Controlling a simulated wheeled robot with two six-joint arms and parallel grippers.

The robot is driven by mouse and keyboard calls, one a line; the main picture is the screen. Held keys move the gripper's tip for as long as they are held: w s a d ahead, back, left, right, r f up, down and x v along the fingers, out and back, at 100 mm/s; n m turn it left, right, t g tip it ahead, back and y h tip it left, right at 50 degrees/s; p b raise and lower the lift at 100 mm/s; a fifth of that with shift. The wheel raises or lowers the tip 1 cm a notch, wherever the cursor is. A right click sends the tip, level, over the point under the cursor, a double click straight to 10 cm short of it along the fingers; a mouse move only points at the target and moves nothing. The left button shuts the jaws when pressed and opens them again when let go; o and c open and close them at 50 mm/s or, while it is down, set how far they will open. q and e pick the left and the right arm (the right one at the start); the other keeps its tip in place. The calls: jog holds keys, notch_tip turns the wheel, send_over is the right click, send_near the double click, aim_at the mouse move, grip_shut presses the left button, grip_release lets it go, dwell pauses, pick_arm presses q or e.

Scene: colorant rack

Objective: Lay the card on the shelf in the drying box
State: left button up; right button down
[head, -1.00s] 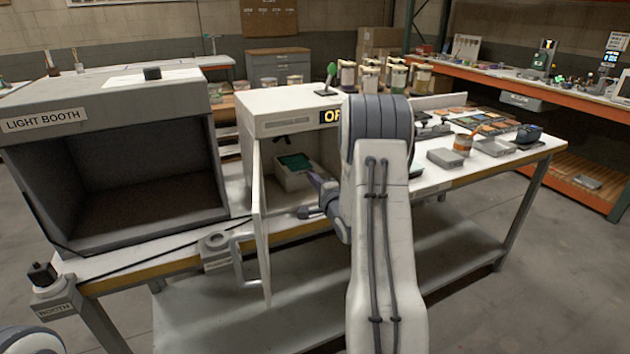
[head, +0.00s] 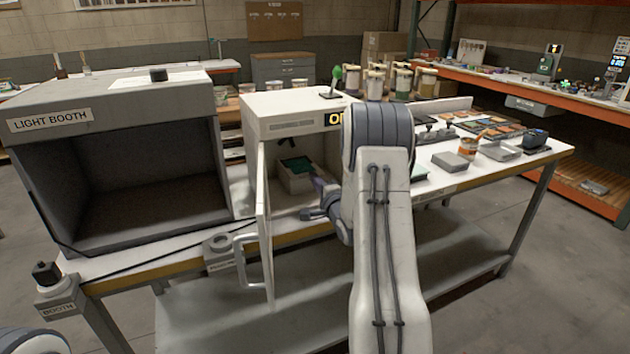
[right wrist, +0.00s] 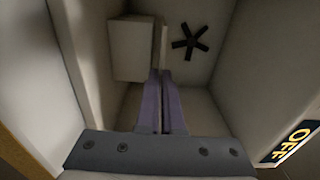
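A dark green card (head: 297,165) lies on the small pale shelf (head: 296,184) inside the open white drying box (head: 285,108). My right gripper (head: 319,187) reaches into the box opening, just right of the shelf; my forearm hides part of the opening. In the right wrist view its purple fingers (right wrist: 161,102) are together with nothing visible between them. A pale block that looks like the shelf (right wrist: 133,48) is beyond the fingertips there, and the card cannot be made out. My left gripper is not in view.
The box's door (head: 264,225) stands open toward me, left of my right arm. The light booth (head: 115,150) is at the left. A dark fan shape (right wrist: 190,43) is on the box's inner wall. Small grey containers (head: 450,162) stand on the bench at right.

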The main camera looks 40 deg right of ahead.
jog(key=shift+f+b, duration=0.45)
jog(key=shift+f, duration=0.15)
jog(key=c, duration=1)
grip_release()
jog(key=o, duration=0.4)
jog(key=shift+s, duration=0.1)
jog(key=shift+v, duration=4.45)
